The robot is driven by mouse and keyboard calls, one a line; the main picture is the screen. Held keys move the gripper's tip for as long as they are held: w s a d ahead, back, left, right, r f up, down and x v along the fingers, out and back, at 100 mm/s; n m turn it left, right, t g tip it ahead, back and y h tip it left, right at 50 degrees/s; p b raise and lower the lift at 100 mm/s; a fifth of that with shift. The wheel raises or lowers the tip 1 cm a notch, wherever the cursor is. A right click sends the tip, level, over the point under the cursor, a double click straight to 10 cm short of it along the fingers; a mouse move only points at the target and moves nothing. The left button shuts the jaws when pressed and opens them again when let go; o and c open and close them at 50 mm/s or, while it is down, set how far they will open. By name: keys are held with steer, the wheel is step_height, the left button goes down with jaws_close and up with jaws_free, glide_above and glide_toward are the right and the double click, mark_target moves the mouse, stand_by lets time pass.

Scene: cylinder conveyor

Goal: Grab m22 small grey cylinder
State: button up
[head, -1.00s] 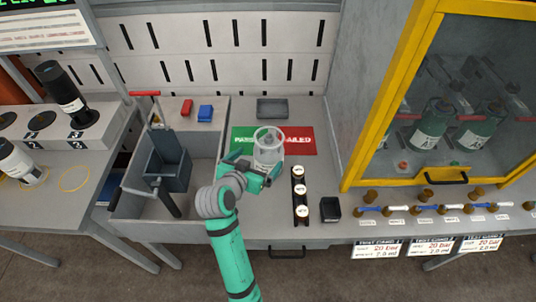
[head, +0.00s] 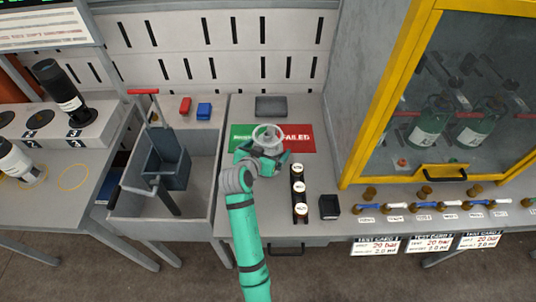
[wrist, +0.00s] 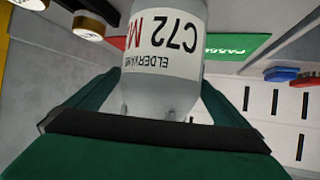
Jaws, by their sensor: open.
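A small grey cylinder (head: 269,145) with a pale ring on top stands upright at the red and green mat. In the wrist view the grey cylinder (wrist: 162,75) appears upside down, with "C72" and a red letter on its label; I cannot read m22. My gripper (head: 266,157) is at the near side of the cylinder in the head view. In the wrist view its green fingers lie on either side of the cylinder, jaws open. The fingertips are partly hidden behind the cylinder, and contact cannot be told. The arm hides the cylinder's lower part.
A black rack with white-capped bottles (head: 300,190) stands close on the right, near a small black tray (head: 330,207). A sink (head: 205,165) lies to the left. A grey tray (head: 271,106) sits behind. A yellow-framed cabinet (head: 372,120) bounds the right.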

steer(key=shift+c, duration=0.3)
steer(key=c, duration=1.5)
steer(key=shift+a+r, duration=0.1)
steer(key=shift+r, duration=0.05)
steer(key=c, duration=0.4)
steer(key=shift+c, duration=0.2)
